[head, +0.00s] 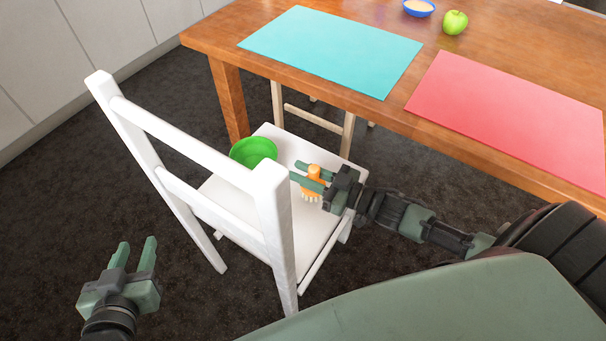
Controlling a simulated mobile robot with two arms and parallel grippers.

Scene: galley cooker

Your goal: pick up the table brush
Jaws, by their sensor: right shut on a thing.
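The table brush (311,186) is orange with pale bristles pointing down. It is at the white chair's seat, right of a green bowl. My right gripper (308,176) comes in from the right and is shut on the brush, its fingers on either side of the orange body. I cannot tell whether the bristles touch the seat. My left gripper (134,254) is open and empty at the lower left, over the dark floor, with its fingers apart and pointing up in the picture.
The white chair (188,142) has its backrest toward me. The green bowl (254,151) is on its seat. Behind stands a wooden table (420,62) with a teal mat (330,48), a red mat (510,115), a blue bowl (419,8) and a green apple (455,22).

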